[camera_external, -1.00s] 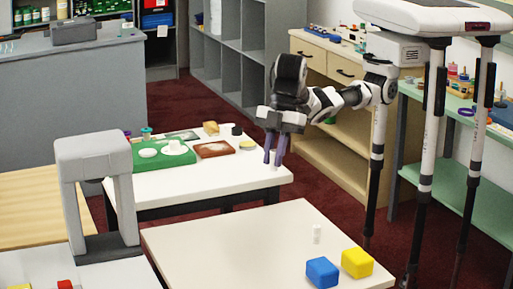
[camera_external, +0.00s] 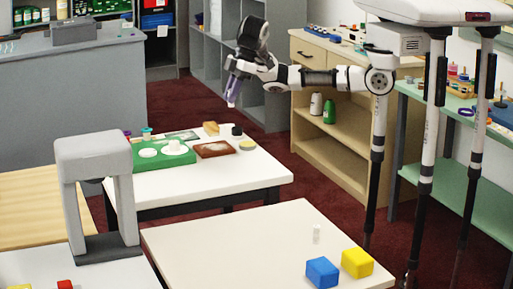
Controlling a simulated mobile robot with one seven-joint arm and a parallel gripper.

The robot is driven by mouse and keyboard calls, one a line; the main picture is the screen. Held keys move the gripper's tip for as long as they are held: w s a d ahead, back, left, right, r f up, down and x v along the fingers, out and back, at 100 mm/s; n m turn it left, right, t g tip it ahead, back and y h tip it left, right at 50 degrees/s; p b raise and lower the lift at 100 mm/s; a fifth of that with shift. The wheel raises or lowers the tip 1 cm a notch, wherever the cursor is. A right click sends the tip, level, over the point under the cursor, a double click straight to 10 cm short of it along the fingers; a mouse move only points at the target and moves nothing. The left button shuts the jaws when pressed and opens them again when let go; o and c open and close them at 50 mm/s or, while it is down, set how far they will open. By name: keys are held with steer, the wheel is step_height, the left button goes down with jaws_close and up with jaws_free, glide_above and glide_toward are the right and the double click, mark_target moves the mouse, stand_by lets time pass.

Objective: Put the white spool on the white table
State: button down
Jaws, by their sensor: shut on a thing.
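My gripper (camera_external: 233,93) is shut on a small white object (camera_external: 231,103) that looks like the white spool; it is partly covered by the purple fingers. The gripper points down and holds it in the air above and behind the far white table (camera_external: 235,178), clear of its top.
The far table holds a green tray (camera_external: 150,164) with white pieces, a brown tray (camera_external: 214,149) and small items. A blue block (camera_external: 322,272) and a yellow block (camera_external: 357,263) sit on the near table. A grey arch (camera_external: 92,150) stands at left. The far table's right front is clear.

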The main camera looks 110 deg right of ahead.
steer(key=s+d, duration=0.2)
steer(key=d, duration=0.1)
steer(key=p, duration=0.2)
glide_toward(231, 167)
steer(key=shift+m, duration=0.3)
steer(key=x, duration=0.5)
steer(key=shift+w+a, duration=0.1)
steer(key=shift+a, duration=0.05)
steer(key=shift+f, duration=0.15)
steer(key=c, duration=1.4)
jaws_free()
steer(key=shift+o, duration=0.2)
